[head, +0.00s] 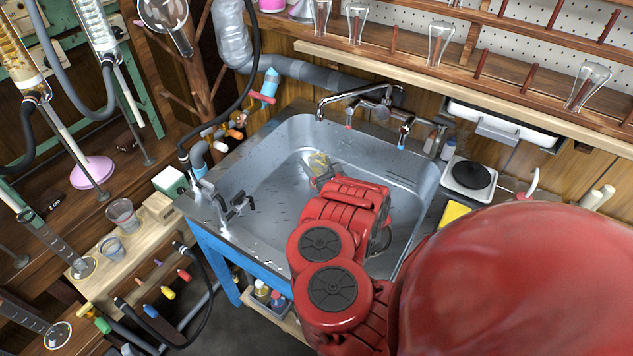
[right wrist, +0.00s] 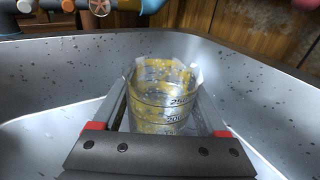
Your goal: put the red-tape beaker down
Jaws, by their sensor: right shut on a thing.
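My right gripper (head: 322,178) reaches down into the steel sink (head: 268,185) and is shut on a clear glass beaker (right wrist: 165,95). In the right wrist view, the beaker stands roughly upright between the two fingers, with dark volume marks and yellow patches on or in it. In the head view, the beaker (head: 318,161) shows small just beyond the fingertips. I see no red tape on its visible side. Whether its base touches the sink floor is hidden by the gripper. My left gripper is not in view.
Two more beakers, one with a reddish band (head: 122,214) and one bluish (head: 112,248), stand on the wooden bench left of the sink. Taps (head: 236,205) sit on the sink's left rim, and a faucet (head: 360,92) overhangs its back. A hotplate (head: 469,178) stands right.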

